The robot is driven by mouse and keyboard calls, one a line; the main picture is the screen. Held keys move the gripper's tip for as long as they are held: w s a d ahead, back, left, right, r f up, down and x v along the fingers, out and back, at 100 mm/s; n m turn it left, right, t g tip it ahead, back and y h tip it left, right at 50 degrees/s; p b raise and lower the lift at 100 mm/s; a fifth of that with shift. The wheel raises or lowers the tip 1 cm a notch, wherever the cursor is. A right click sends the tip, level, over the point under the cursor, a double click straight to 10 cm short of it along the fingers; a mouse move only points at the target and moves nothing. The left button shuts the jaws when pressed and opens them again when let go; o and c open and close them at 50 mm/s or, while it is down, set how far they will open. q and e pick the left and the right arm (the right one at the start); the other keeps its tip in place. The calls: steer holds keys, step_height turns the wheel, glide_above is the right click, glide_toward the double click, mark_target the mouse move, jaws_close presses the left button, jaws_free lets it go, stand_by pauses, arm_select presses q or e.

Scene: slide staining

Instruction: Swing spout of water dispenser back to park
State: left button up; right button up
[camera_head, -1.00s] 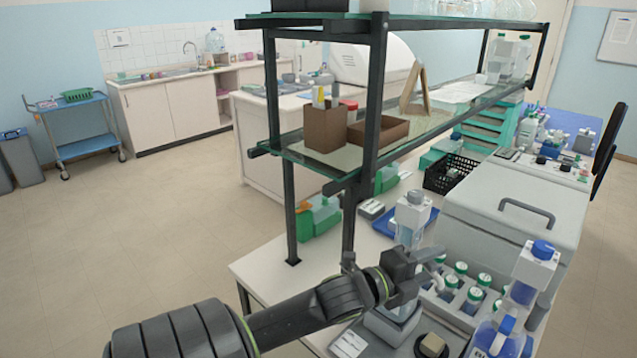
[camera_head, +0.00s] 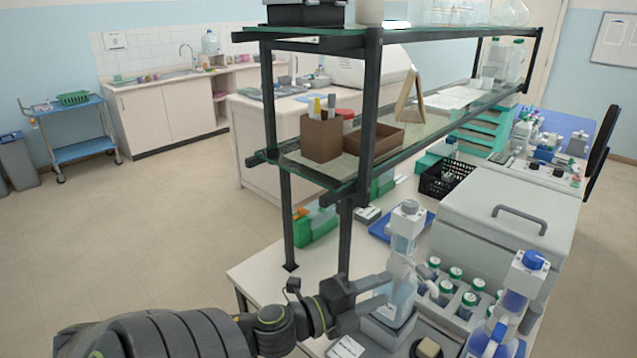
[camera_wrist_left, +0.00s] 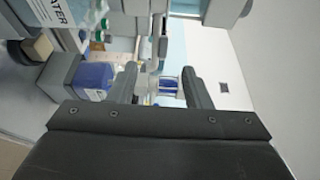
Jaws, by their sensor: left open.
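The water dispenser (camera_head: 404,242) is a clear bottle with a grey cap and white collar, upright on a grey stand near the bench's front. In the left wrist view its bottle (camera_wrist_left: 68,14) shows a "WATER" label at the upper left. A pale, curved part right of the bottle may be its spout, but I cannot make it out surely. My left gripper (camera_head: 386,291) is open beside the lower bottle, on its left in the head view. In the left wrist view my left gripper (camera_wrist_left: 160,76) has its fingers apart; whether they touch anything is unclear.
A rack (camera_head: 452,303) of green-capped bottles stands right of the dispenser. A blue-capped dispenser (camera_head: 522,275) stands at the right front. A dark shelf post (camera_head: 345,240) rises behind my gripper. A grey lidded box (camera_head: 500,235) stands behind the rack.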

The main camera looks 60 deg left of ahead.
arm_select(q)
steer(key=s+a+f+n+g+y, duration=0.35)
steer(key=a+f+n+y, duration=0.45)
steer(key=f+n, duration=0.35)
steer(key=s+d+f+n+g, duration=0.1)
steer(key=s+f+n+g, duration=0.2)
steer(key=f, duration=0.4)
steer(key=s+d+f+n+g, duration=0.2)
steer(key=f+n+g, duration=0.1)
steer(key=f, duration=0.5)
steer(key=shift+s+d+n+g+b, duration=0.25)
steer(key=shift+s+n+g+b, duration=0.15)
steer(key=shift+g, duration=0.45)
steer(key=shift+f, duration=0.1)
